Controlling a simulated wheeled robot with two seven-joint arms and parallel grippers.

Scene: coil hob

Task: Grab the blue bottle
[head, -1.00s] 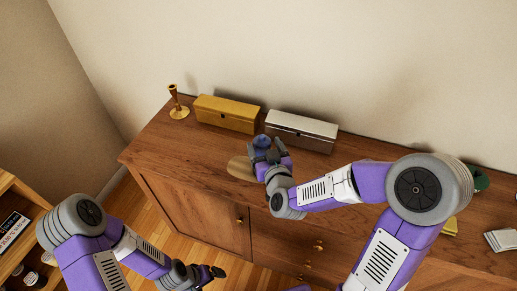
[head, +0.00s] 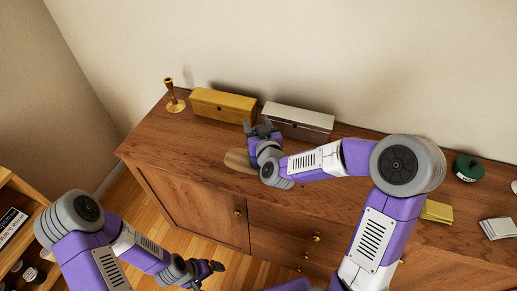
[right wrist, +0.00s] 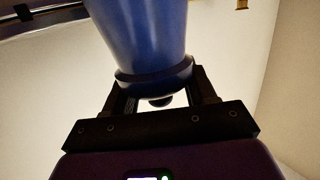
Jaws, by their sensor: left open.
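The blue bottle (right wrist: 145,35) fills the top middle of the right wrist view, with a band near its lower end there. My right gripper (right wrist: 160,92) has one finger on each side of that end; whether the fingers press on it is unclear. In the head view my right gripper (head: 259,127) is over the wooden cabinet, in front of the silver box. I cannot make out the bottle clearly there. My left gripper (head: 207,275) is open and empty, low in front of the cabinet.
A gold box (head: 223,105), a silver box (head: 298,121) and a brass candlestick (head: 175,98) stand along the back of the cabinet (head: 190,146). A round wooden board (head: 238,161) lies near my right gripper. A green object (head: 468,168) and yellow item (head: 436,211) are at right.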

